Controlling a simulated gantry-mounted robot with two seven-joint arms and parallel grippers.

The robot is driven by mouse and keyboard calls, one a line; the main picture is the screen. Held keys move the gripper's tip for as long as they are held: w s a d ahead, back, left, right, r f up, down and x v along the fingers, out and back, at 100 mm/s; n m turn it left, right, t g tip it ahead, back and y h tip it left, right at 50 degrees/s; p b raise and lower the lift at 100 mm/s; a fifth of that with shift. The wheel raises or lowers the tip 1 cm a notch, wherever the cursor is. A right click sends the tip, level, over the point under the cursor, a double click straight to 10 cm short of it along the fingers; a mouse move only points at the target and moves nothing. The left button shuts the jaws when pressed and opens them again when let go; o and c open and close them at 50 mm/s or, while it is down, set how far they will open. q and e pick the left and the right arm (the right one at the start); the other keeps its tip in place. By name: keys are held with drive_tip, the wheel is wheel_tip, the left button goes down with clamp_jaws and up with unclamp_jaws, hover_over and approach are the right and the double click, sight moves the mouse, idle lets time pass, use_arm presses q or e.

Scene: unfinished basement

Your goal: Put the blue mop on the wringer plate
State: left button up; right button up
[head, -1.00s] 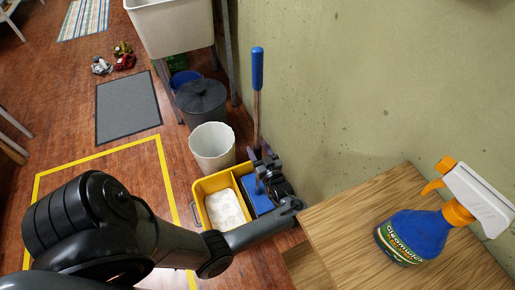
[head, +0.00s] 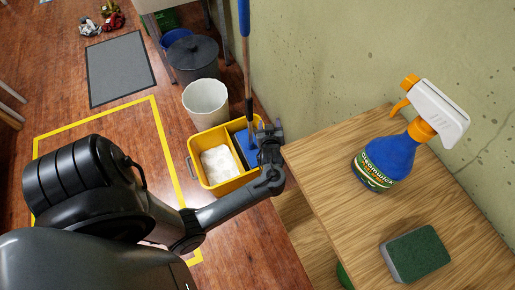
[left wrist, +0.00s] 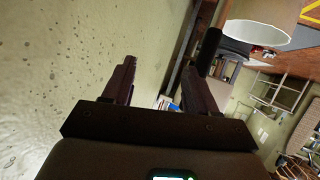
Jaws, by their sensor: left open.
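The mop has a blue grip (head: 244,18) and a brown shaft that stands nearly upright beside the wall. Its blue head (head: 246,147) is low in the right part of the yellow bucket (head: 238,182). The wringer plate is not clearly told apart there, so I cannot tell whether the head touches it. My left gripper (head: 268,133) is open at the bucket's right side, just right of the shaft in the head view. In the left wrist view its fingers (left wrist: 158,78) are apart, with no mop visible between them. My right gripper is out of view.
A wooden table (head: 325,185) with a blue spray bottle (head: 388,160) and a green sponge (head: 416,254) is close on the right. The wall (head: 330,70) is behind the mop.

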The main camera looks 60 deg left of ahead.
use_arm(q)
drive_tip(key=d+m+t+h, duration=0.2)
drive_tip(key=d+m+h, duration=0.35)
drive_tip(key=d, duration=0.25)
drive_tip(key=s+d+r+m+g+h, duration=0.2)
drive_tip(key=s+d+r+m+h, duration=0.1)
drive_tip(key=s+d+m, duration=0.2)
drive_tip(key=s+d+r+m+g+h, duration=0.3)
drive_tip(key=s+d+m, duration=0.2)
drive_tip(key=s+d, duration=0.4)
drive_tip(key=s, duration=0.4)
drive_tip(key=shift+s+d+r, duration=0.15)
drive_tip(key=shift+s+r, duration=0.05)
drive_tip(key=shift+r, duration=0.05)
